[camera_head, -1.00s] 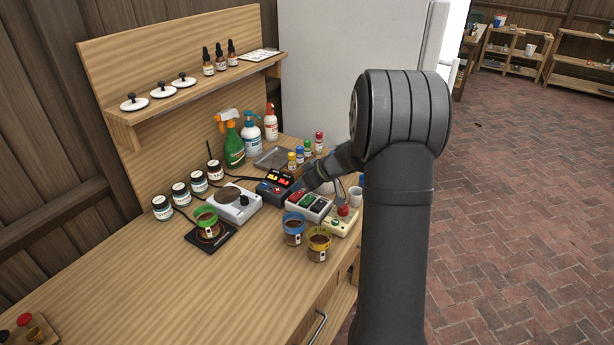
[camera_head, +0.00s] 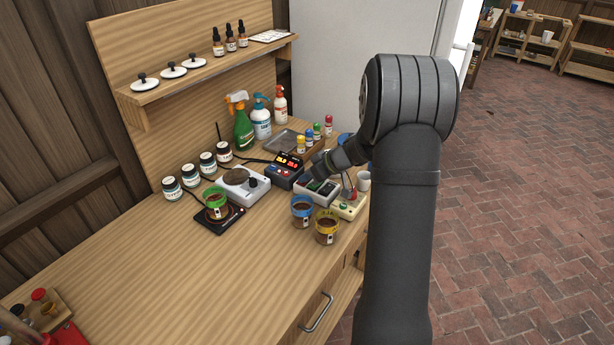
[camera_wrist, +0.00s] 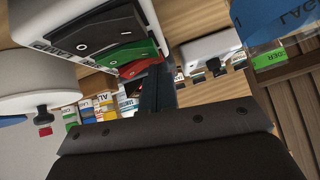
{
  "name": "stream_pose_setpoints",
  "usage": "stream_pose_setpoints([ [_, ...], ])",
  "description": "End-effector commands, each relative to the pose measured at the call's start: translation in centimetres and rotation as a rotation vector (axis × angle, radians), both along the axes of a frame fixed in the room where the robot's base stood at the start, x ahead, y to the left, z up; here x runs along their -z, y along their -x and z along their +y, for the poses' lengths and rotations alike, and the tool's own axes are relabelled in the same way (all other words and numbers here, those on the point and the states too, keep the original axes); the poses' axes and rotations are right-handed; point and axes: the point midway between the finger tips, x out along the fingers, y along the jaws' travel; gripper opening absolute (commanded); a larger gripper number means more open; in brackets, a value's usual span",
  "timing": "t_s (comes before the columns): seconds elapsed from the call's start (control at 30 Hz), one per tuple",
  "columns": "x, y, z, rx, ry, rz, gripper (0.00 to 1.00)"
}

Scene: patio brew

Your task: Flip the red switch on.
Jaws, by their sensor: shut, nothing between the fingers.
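A white switch box (camera_head: 318,190) stands on the wooden bench, with dark and green rockers showing in the head view. My gripper (camera_head: 309,174) is low over its back left end there, and the red switch is hidden behind it. In the wrist view the box (camera_wrist: 60,45) fills the upper left, with a black rocker (camera_wrist: 95,32), a green rocker (camera_wrist: 132,52) and the red switch (camera_wrist: 138,67) at its end. My gripper (camera_wrist: 155,88) is shut and empty, its fingertips right beside the red switch. I cannot tell whether they touch it or which way it is tipped.
A controller with a lit red display (camera_head: 287,166) stands close left of the box. A cream box (camera_head: 347,208) is close on its right.

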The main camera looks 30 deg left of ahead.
Motion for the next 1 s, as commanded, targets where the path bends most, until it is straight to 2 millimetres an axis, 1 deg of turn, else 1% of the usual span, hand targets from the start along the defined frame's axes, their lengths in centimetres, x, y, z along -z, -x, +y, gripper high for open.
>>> stream_pose_setpoints([
  [0.33, -0.5, -1.3, 0.0, 0.001, 0.000, -0.001, 0.00],
  [0.63, -0.6, -1.4, 0.0, 0.001, 0.000, -0.001, 0.00],
  [0.73, -0.9, -1.4, 0.0, 0.000, -0.001, -0.001, 0.00],
  [0.87, -2.5, -1.2, 0.0, 0.000, -0.002, -0.004, 0.00],
  [0.97, -4.6, -1.0, 0.0, 0.000, -0.003, -0.006, 0.00],
  [1.0, -5.3, -1.0, -0.5, 0.002, -0.002, -0.004, 0.00],
])
